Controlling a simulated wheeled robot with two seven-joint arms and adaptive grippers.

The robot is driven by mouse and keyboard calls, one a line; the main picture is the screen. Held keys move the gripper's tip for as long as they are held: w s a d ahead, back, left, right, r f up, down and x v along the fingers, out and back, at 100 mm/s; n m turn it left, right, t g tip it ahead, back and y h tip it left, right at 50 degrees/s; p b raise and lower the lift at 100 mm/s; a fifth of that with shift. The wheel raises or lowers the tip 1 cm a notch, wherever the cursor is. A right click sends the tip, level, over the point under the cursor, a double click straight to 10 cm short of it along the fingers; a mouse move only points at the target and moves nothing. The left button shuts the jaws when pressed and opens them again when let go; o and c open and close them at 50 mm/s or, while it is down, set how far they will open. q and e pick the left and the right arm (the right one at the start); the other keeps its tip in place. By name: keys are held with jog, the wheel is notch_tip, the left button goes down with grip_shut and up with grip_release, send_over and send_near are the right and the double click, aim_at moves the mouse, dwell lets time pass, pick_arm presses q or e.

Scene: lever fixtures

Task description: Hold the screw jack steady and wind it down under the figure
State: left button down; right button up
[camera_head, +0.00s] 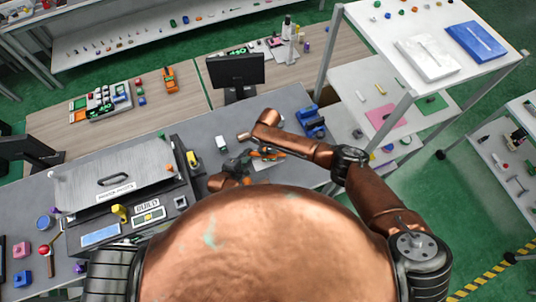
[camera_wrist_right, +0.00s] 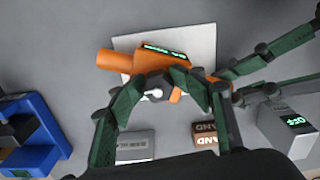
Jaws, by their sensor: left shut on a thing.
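The orange screw jack (camera_wrist_right: 150,70) lies on a white plate (camera_wrist_right: 200,45) in the right wrist view, with a small green display whose writing I cannot read. Its orange body also shows in the head view (camera_head: 266,154). A grey hexagonal end (camera_wrist_right: 155,93) faces the camera. My right gripper (camera_wrist_right: 162,90) is open, its fingers apart on either side of this end; I cannot tell whether either touches it. My left gripper (camera_wrist_right: 222,88) comes in from the right of that view and is shut on the jack's right end. In the head view my left gripper (camera_head: 240,165) is partly hidden.
A white box with a green "OFF" display (camera_wrist_right: 290,128), a brown block (camera_wrist_right: 205,135) and a grey block (camera_wrist_right: 133,145) stand close by. A blue fixture (camera_wrist_right: 35,135) is at the left.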

jog(key=shift+s+d, duration=0.1)
jog(key=shift+r, duration=0.25)
pick_arm(q)
jog(key=shift+s+f, duration=0.1)
pick_arm(e)
jog(key=shift+r, duration=2.3)
jog(key=shift+w, duration=0.2)
pick_arm(q)
jog(key=shift+a, duration=0.1)
pick_arm(e)
jog(key=shift+r, duration=0.25)
notch_tip(320, 180, up, 12)
jog(key=shift+f, duration=0.25)
pick_arm(q)
jog(key=shift+f, duration=0.1)
jog(key=c, duration=1.7)
grip_release()
